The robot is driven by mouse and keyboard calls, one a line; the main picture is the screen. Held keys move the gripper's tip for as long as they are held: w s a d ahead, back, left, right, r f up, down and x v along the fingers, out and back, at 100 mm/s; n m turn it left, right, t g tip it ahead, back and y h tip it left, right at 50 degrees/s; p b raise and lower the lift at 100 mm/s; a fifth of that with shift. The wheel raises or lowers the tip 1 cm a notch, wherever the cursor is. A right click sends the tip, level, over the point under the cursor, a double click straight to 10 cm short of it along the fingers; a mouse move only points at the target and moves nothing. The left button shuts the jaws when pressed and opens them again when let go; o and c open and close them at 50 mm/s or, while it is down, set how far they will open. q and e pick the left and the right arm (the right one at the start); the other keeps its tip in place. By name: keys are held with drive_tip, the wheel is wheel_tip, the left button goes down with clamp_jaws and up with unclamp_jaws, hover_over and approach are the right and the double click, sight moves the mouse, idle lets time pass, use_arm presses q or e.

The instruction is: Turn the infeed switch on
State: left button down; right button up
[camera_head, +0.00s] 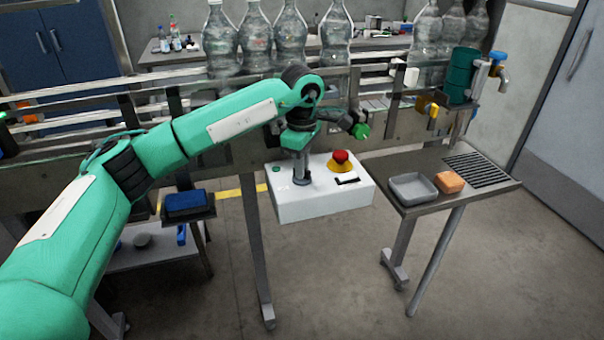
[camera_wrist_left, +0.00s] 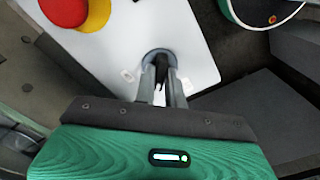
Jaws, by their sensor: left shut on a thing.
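The white control box (camera_head: 330,203) stands at the middle of the view, in front of the conveyor. My left gripper (camera_head: 301,178) points down onto its top and is shut at the infeed switch. In the left wrist view, my left gripper (camera_wrist_left: 163,88) has its two grey fingers on either side of the dark knob of the switch (camera_wrist_left: 160,58), over a grey round base. The fingers hide much of the knob, so I cannot read its setting. My right gripper is not in view.
A red mushroom button (camera_head: 341,156) on a yellow base sits on the same box, right of my gripper. Large clear bottles (camera_head: 290,38) stand on the conveyor behind. At right, a side table holds a grey tray (camera_head: 412,188) and an orange block (camera_head: 449,182).

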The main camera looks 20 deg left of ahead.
use_arm(q)
drive_tip(key=m+b, duration=0.2)
drive_tip(key=m, duration=0.2)
drive_tip(key=shift+m, duration=0.3)
drive_tip(key=m+b, duration=0.1)
drive_tip(key=m, duration=0.3)
drive_tip(key=shift+r+b, duration=0.1)
drive_tip(key=shift+b, duration=0.2)
drive_tip(key=shift+m, duration=0.5)
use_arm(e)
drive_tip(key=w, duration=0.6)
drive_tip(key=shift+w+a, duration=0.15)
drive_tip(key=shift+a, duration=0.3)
use_arm(q)
drive_tip(key=c, duration=1.6)
unclamp_jaws()
drive_tip(key=shift+o, duration=0.7)
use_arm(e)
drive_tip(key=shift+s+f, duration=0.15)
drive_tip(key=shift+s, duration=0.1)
